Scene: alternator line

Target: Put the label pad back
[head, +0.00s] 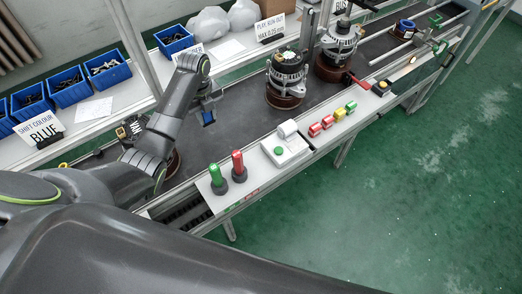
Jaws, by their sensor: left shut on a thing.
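My left arm comes in from the left, and its gripper (207,108) hangs over the dark conveyor belt, left of the nearer middle alternator. It is shut on a small blue block (209,118), which I take to be the label pad; the jaws hide part of it. The pad is held above the belt, apart from the alternators. My right gripper is not in view. A green-handled stamp (214,177) and a red-handled stamp (238,165) stand upright on the white front ledge (262,180).
Alternators (287,75) (338,48) stand on round brown bases on the belt; another (135,130) is partly behind my arm. A white box with a green button (287,148) and coloured rolls (328,121) line the front ledge. Blue bins (104,68) stand behind.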

